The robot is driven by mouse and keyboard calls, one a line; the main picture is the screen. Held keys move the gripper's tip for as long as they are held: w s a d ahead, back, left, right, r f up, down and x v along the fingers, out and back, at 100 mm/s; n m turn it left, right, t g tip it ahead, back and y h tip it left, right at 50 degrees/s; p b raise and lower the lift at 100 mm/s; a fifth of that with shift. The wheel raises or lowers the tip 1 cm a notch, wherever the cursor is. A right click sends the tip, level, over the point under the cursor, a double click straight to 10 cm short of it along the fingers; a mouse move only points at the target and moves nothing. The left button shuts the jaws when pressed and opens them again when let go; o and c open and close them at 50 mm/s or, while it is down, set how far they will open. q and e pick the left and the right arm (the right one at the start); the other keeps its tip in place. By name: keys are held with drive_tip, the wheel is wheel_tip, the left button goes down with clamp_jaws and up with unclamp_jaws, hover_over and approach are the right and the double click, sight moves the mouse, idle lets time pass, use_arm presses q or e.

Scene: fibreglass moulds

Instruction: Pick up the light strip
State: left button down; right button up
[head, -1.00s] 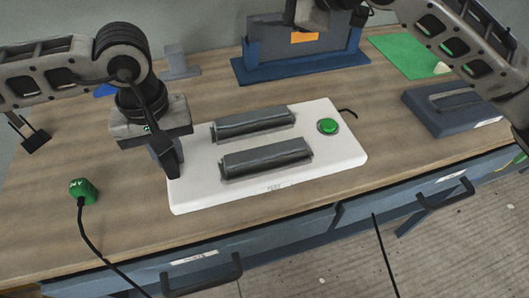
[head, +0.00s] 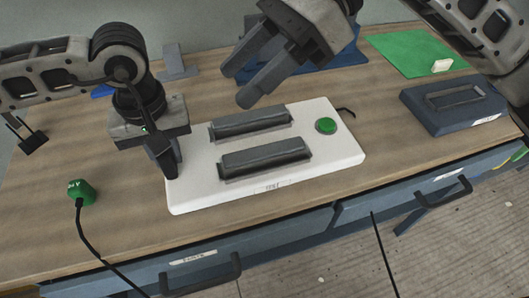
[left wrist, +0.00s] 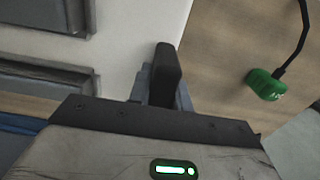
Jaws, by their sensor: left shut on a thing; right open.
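A small pale piece (head: 442,66) lies on the green sheet (head: 400,54) at the back right; it is the only loose light-coloured piece I see, and I cannot tell for sure that it is the light strip. My right gripper (head: 237,86) is open and empty, above and behind the plate's rear grey block (head: 250,122).
The plate carries a front grey block (head: 265,158) and a green button (head: 326,125). A dark blue block (head: 455,108) stands at the right, a blue stand (head: 340,55) at the back. A green corded piece (head: 82,191) lies at the left.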

drive_tip(key=w+d+f+t+h, duration=0.2)
drive_tip(key=w+d+f+h, duration=0.1)
drive_tip(key=d+f+h, duration=0.25)
hover_over(265, 150)
drive_tip(key=d, duration=0.3)
drive_tip(key=shift+t, duration=0.3)
drive_tip(key=f, duration=0.5)
drive_tip(key=shift+w+a+f, duration=0.25)
drive_tip(key=shift+w+f, duration=0.05)
drive_tip(key=shift+f, duration=0.1)
drive_tip(key=shift+x, duration=2.9)
drive_tip(key=c, duration=1.1)
